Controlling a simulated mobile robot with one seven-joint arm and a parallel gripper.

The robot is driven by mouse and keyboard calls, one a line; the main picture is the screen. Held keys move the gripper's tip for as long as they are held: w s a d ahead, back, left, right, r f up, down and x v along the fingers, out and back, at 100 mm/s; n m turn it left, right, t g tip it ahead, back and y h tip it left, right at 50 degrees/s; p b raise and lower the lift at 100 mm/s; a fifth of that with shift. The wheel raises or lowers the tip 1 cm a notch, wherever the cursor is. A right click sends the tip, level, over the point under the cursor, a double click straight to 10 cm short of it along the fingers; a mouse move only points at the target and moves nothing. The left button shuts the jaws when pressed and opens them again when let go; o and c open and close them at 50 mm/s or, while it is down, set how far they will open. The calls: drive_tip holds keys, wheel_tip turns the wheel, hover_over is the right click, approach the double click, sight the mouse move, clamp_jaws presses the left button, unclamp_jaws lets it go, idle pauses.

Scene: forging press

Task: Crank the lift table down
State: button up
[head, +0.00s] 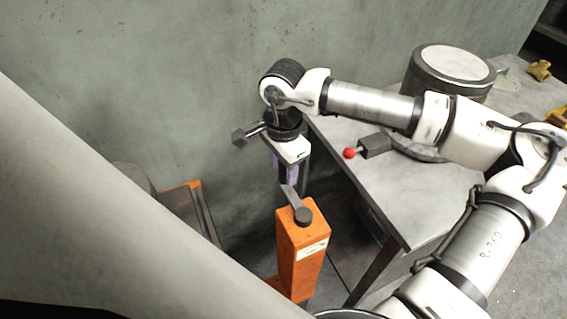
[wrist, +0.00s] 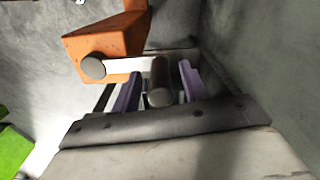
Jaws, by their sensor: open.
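The orange crank post (head: 303,250) stands left of the grey table; it also shows at the top left of the wrist view (wrist: 105,42). A crank arm (head: 291,197) runs from the dark hub (head: 303,215) on its top toward my gripper (head: 286,174). In the wrist view the dark cylindrical crank handle (wrist: 159,78) stands between my two purple fingers, with gaps visible on both sides. My gripper is open around the handle and points down. An orange-edged platform (head: 200,208), perhaps the lift table, is partly hidden behind a pale foreground surface.
The grey table (head: 345,185) right of the post carries a large round metal block (head: 450,65) and a red-knobbed lever (head: 349,153). Yellow parts (head: 539,70) lie farther right. A wall rises close behind my gripper. A green thing (wrist: 12,152) shows in the wrist view.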

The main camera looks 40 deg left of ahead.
clamp_jaws()
drive_tip(key=shift+s+a+b, duration=0.1)
drive_tip(key=shift+a+b, duration=0.05)
drive_tip(key=shift+b, duration=0.15)
